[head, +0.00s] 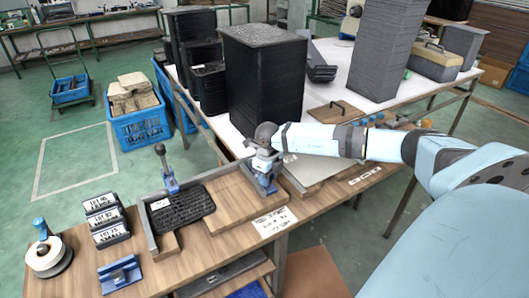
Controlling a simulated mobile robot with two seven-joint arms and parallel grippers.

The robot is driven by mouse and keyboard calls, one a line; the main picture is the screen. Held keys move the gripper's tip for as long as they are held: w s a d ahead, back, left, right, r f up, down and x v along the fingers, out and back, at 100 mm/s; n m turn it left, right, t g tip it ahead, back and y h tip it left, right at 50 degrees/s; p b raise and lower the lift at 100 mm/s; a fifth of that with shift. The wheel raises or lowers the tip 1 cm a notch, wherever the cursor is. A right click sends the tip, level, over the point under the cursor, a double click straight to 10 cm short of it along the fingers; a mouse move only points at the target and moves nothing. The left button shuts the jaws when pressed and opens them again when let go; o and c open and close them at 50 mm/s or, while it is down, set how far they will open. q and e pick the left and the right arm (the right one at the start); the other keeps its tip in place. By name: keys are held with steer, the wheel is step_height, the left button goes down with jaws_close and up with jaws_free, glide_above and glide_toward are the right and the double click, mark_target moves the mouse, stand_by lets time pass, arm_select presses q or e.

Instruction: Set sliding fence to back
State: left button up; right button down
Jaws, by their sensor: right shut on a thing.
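A wooden fixture board (228,204) lies on the near workbench, with a black ribbed mat (183,209) on its left part. A grey fence rail (205,176) runs along the board's back side. A blue clamp (168,178) with an upright dark lever stands behind the mat. My right gripper (263,163) reaches in from the right and is shut on an upright blue fitting at the sliding fence (266,184), by the board's right end. The gripper and wrist hide its upper part. My left gripper is not in view.
Three black labelled boxes (106,219), a tape roll (48,257) and a blue bracket (120,273) sit on the bench's left. A tall black stack (263,75) stands close behind the gripper. A grey plate (318,168) lies to the right, below my forearm.

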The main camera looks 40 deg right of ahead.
steer(key=c, duration=1)
jaws_free()
steer(key=shift+d, duration=0.3)
steer(key=shift+o, duration=0.9)
steer(key=shift+a+r, duration=0.1)
steer(key=shift+r, duration=0.25)
step_height(320, 180, up, 13)
